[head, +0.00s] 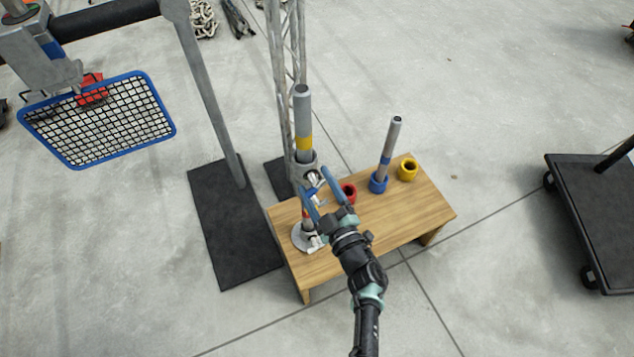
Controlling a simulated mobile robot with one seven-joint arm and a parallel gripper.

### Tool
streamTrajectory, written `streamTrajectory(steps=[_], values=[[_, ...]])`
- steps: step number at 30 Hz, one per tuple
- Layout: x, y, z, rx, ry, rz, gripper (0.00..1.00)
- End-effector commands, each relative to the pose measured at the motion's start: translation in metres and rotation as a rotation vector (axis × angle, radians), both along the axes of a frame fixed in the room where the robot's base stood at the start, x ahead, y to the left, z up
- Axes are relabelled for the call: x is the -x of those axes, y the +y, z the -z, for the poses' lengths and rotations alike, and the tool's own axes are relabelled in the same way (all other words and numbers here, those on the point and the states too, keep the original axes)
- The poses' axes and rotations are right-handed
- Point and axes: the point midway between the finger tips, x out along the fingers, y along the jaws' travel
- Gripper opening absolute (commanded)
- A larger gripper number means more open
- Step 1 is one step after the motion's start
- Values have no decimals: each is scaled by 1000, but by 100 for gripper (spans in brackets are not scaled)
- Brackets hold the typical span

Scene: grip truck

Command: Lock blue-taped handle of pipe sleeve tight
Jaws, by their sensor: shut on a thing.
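A grey pipe with a yellow band (304,142) stands upright near the left end of the wooden table, in a grey pipe sleeve (303,168). A small blue-taped handle (311,191) shows beside the sleeve, on its lower front side. My gripper (313,187) reaches in from the front right and is shut on the blue-taped handle. Its fingers and wrist hide part of the sleeve and the handle's joint, so I cannot tell how tight it sits. Below is a round pale base (299,239) with a red-marked part above it.
The wooden table (425,207) also carries a red ring (348,193), a blue cup with a grey pipe (379,184) and a yellow ring (408,169). A blue-framed mesh panel (100,120) hangs at left. A dark cart (595,225) stands at right.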

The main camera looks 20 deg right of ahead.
Motion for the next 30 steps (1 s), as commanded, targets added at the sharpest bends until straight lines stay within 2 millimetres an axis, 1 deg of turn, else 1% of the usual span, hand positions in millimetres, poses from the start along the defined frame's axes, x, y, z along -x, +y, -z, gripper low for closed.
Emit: streamTrajectory(steps=[6, 15, 22, 30], values=[[0, -1, -1, -200, 8, 0, 19], [0, 0, -1, -418, 15, -3, 19], [0, -1, 0, -516, 17, -2, 19], [0, -1, 0, -557, 18, -2, 19]])
